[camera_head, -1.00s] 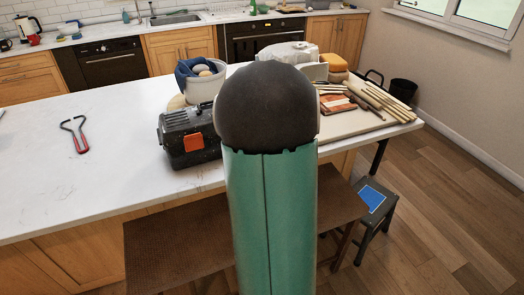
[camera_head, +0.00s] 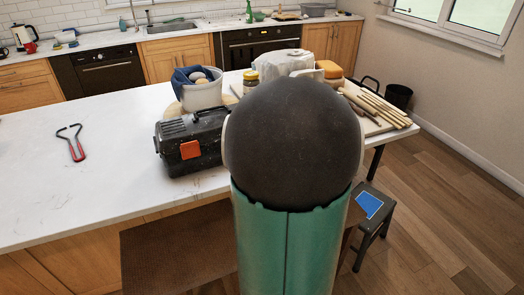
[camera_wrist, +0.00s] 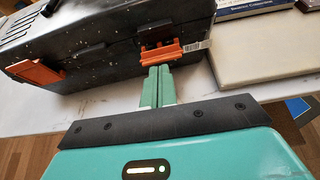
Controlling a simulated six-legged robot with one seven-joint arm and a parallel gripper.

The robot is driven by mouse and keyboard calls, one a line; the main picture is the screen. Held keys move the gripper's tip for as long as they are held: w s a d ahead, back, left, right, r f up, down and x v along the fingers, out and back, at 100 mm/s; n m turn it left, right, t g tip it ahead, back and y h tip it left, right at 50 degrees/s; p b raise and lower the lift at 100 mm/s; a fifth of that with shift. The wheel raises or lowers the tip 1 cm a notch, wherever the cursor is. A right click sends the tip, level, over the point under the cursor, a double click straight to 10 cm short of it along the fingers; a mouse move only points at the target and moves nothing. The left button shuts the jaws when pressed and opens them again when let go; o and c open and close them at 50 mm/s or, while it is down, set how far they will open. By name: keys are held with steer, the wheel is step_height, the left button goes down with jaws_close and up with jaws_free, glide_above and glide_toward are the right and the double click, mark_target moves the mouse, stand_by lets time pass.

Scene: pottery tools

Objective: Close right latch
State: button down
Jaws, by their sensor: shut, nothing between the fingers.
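A black toolbox (camera_head: 178,148) stands on the white countertop near its front edge, left of my arm. Its left orange latch (camera_head: 190,149) shows in the head view, and also at the left of the wrist view (camera_wrist: 36,73). The right orange latch (camera_wrist: 160,52) shows in the wrist view on the toolbox's front; my arm hides it in the head view. My gripper (camera_wrist: 159,70) is shut and empty, its teal fingertips at the lower edge of the right latch. I cannot tell whether they touch it, or whether the latch is fully closed.
Right of the toolbox in the wrist view are a pale board (camera_wrist: 262,72) and a book (camera_wrist: 245,8). Behind the toolbox stand a white bucket (camera_head: 201,92) and a jar (camera_head: 250,82). A stool (camera_head: 372,206) stands at right.

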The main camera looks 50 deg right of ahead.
steer(key=shift+w+d+r, duration=0.3)
steer(key=shift+w+r, duration=0.2)
steer(key=shift+r, duration=0.05)
steer(key=shift+w+d+r, duration=0.25)
steer(key=shift+w+r, duration=0.2)
steer(key=shift+r, duration=0.1)
steer(key=shift+w+d, duration=0.1)
steer(key=f+v, duration=0.1)
steer(key=v, duration=0.5)
steer(key=shift+s+a+r, duration=0.2)
steer(key=shift+s+a, duration=0.1)
steer(key=shift+s, duration=0.25)
stand_by(0.3)
